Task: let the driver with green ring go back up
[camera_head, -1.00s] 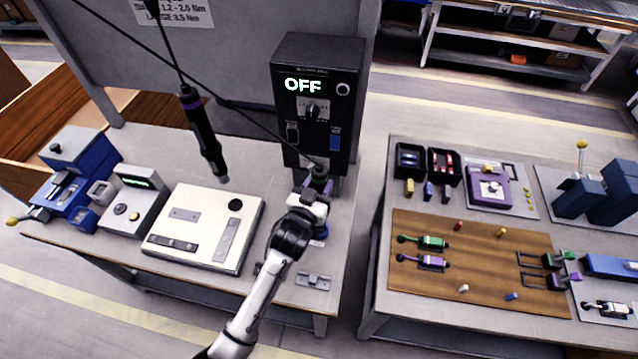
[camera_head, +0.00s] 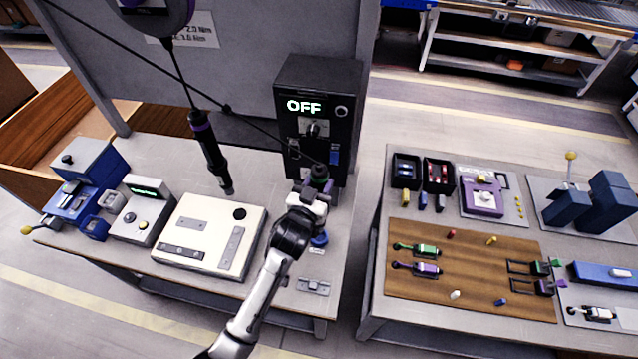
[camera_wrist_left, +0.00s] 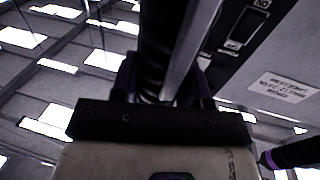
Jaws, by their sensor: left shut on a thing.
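The dark driver with the green ring (camera_head: 319,173) hangs on a slanting black cable, in front of the control box at the bench's right side. My left gripper (camera_head: 312,193) is shut on it. The gripper hides the driver's lower part, so I cannot see its tip. In the left wrist view the dark driver body (camera_wrist_left: 158,45) stands between the fingers (camera_wrist_left: 160,85). A second driver, with a purple ring (camera_head: 209,150), hangs free to the left; its ring also shows in the left wrist view (camera_wrist_left: 267,160). My right gripper is not in view.
The black control box (camera_head: 317,110) reads OFF, close behind the gripper. A white plate (camera_head: 208,215) with fittings lies left of my arm. A blue part (camera_head: 320,240) shows just below the gripper. A second table (camera_head: 470,270) stands right, across a gap.

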